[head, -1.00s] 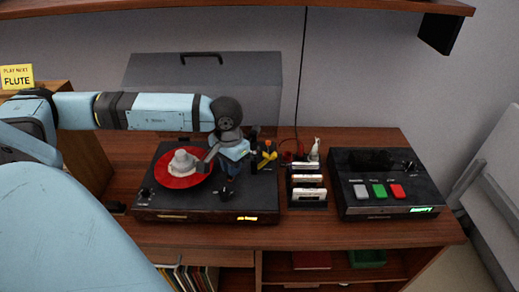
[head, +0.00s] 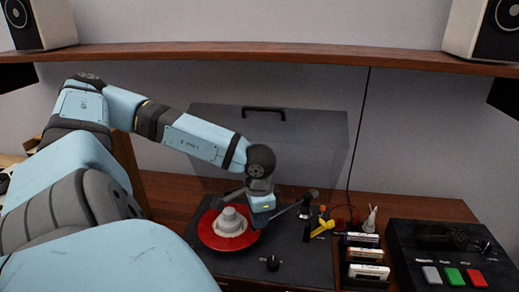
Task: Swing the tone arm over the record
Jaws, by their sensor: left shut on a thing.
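The red record (head: 207,231) lies on the dark turntable (head: 312,262), with a pale grey knobbed piece (head: 231,221) at its centre. The dark tone arm (head: 291,209) runs from its mount at the right, down and left toward the record's right edge. My left gripper (head: 265,219) points down at that edge and is shut on the tone arm's near end. The fingertips are small and dark, and the gripper partly hides the tone arm's tip. I cannot tell whether the tip is over the record or just beside it. My right gripper is not in view.
A clear raised lid (head: 305,130) stands behind the turntable. A yellow-handled item (head: 323,228) and a rack of cassettes (head: 366,272) stand to its right. A black deck (head: 440,245) with coloured buttons is farther right. A shelf (head: 290,55) with speakers runs above.

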